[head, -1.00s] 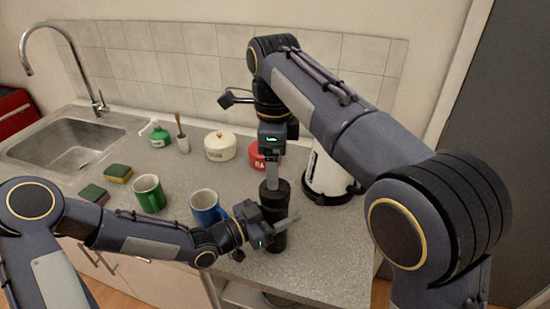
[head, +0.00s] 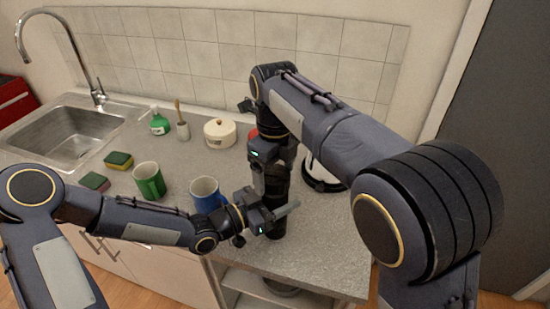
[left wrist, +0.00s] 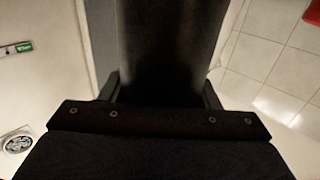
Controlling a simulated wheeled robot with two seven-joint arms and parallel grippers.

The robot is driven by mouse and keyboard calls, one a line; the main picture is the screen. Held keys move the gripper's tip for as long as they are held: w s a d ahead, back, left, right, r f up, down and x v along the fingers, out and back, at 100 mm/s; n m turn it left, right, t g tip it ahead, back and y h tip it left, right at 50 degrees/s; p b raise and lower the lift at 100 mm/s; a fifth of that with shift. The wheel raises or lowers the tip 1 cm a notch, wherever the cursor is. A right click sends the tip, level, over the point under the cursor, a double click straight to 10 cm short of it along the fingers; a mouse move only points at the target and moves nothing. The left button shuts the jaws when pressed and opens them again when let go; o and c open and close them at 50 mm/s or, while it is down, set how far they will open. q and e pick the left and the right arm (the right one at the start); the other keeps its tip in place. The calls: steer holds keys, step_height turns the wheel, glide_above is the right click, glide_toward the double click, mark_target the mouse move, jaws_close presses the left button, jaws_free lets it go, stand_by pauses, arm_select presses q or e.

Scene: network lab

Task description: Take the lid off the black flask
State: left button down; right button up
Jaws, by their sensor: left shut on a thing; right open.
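The black flask (head: 278,231) stands upright on the counter near its front edge, partly covered by my grippers. My left gripper (head: 280,214) is shut around the flask's body from the left. In the left wrist view the dark flask (left wrist: 165,45) fills the space between the two fingers. My right gripper (head: 272,180) points down from above, open, at the top of the flask. The lid is largely hidden there, and I cannot tell whether the fingers touch it.
A blue mug (head: 205,192) stands close left of the flask, with a green mug (head: 149,180) farther left. A white pot (head: 220,133), a mostly hidden red canister (head: 253,134) and a white-and-black appliance (head: 322,175) stand behind. The counter right of the flask is clear.

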steer(key=shift+f, duration=0.35)
